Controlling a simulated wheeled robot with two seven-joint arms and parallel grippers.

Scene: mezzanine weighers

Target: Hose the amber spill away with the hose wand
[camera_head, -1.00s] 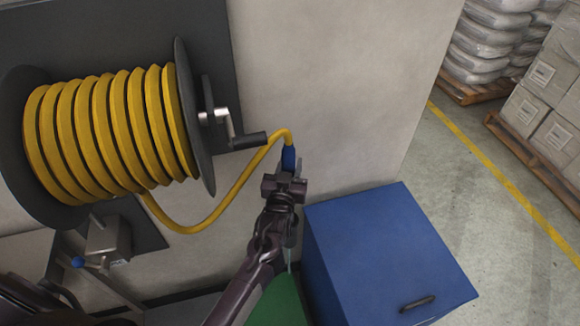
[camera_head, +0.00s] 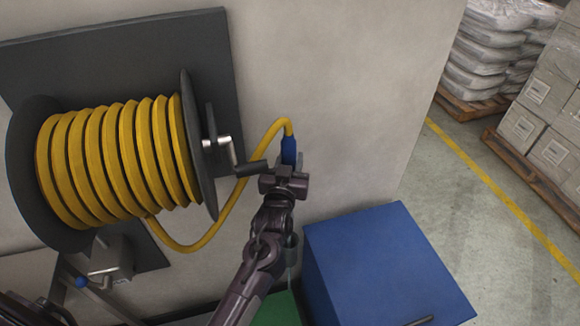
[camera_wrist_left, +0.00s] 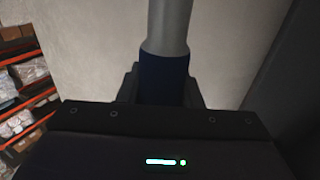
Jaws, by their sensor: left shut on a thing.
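The hose wand shows its blue grip (camera_head: 289,151) upright in front of the pale wall, with the yellow hose (camera_head: 222,222) joined to its top. My left gripper (camera_head: 286,172) is shut on this grip. In the left wrist view the wand's dark blue part (camera_wrist_left: 164,78) stands between the fingers, with a grey tube (camera_wrist_left: 170,25) beyond it. In the head view, most of the wand below the gripper is hidden by my arm. The amber spill is not in view. My right gripper is not in view.
The hose reel (camera_head: 115,160), with a crank (camera_head: 250,169), hangs on a dark wall panel left of my gripper. A blue box (camera_head: 385,265) stands at lower right, beside something green (camera_head: 278,312). Loaded pallets (camera_head: 545,165) stand beyond a yellow floor line (camera_head: 500,195).

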